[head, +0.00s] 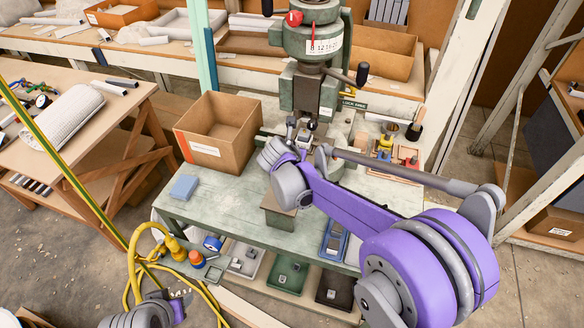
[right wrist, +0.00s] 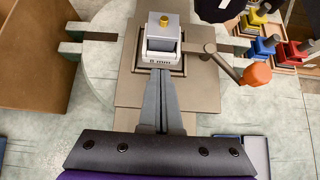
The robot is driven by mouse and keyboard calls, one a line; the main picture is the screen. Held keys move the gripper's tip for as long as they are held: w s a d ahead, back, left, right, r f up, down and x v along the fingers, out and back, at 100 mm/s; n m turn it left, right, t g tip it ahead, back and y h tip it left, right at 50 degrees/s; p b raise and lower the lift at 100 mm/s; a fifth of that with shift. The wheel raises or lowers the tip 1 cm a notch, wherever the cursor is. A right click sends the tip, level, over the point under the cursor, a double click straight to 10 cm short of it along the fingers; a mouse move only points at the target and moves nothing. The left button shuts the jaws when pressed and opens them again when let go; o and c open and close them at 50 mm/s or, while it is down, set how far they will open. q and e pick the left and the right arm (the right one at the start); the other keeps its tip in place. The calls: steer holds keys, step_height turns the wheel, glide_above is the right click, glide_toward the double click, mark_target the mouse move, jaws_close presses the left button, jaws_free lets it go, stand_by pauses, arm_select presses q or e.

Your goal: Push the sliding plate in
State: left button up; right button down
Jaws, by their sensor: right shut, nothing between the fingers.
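The fly press (head: 312,50) stands on a green-topped bench, its ram above a brown bed. In the right wrist view, a brown plate (right wrist: 130,120) extends from the bed toward me. A grey-white block (right wrist: 161,45) with a yellow knob sits on a dark square seat ahead of the fingers. Which part is the sliding plate is not certain. My right gripper (right wrist: 161,72) is shut and empty, its tips at the block's near side; whether they touch is unclear. It is partly hidden in the head view (head: 301,132). My left gripper's fingers are not in view.
An orange-ended lever (right wrist: 255,75) is right of the seat. A yellow hose (head: 133,270) hangs at the bench's left front.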

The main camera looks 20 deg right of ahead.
mark_target(302, 144)
steer(key=shift+w+d, duration=0.5)
steer(key=shift+w, duration=0.3)
steer(key=shift+w+d, duration=0.5)
steer(key=shift+w, duration=0.25)
steer(key=shift+r, duration=0.1)
